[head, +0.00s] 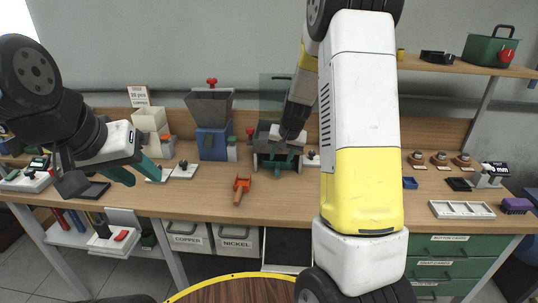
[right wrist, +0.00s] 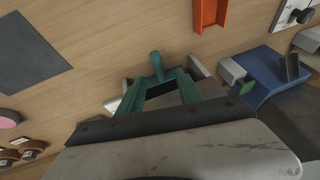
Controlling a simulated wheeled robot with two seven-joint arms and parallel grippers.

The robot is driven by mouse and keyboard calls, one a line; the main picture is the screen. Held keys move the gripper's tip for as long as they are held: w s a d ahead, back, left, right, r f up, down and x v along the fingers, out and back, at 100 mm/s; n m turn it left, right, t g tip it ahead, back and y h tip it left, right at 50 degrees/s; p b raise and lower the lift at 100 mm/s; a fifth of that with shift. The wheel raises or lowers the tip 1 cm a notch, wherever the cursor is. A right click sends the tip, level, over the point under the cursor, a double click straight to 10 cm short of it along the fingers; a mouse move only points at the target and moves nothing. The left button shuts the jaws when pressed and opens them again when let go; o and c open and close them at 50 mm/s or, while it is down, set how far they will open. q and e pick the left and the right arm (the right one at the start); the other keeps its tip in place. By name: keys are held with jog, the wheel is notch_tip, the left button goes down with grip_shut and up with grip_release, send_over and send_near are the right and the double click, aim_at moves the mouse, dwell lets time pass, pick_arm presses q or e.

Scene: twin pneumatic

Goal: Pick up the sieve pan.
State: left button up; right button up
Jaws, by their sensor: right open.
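A green handle (head: 277,173), which looks like the sieve pan's, sticks out toward me at the front of a grey box-like unit (head: 256,139) at mid-bench. In the right wrist view the handle (right wrist: 157,66) stands between and just past my green fingertips. My right gripper (head: 278,162) is open over it, and its fingers (right wrist: 160,80) lie either side of a dark part, with no clear contact. The rest of the pan is mostly hidden by my gripper. My left gripper (head: 137,176) is open and empty over the bench's left part.
A blue hopper machine (head: 211,143) stands just left of the grey unit. An orange tool (head: 240,188) lies in front, between them. A white tray (head: 461,210) and several small jars (head: 439,159) are at the right. The front middle of the bench is mostly clear.

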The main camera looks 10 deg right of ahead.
aim_at(278, 169)
jog(key=x, duration=0.8)
jog(key=shift+s+d, duration=0.15)
jog(key=shift+s, duration=0.05)
grip_shut()
dwell(1.1)
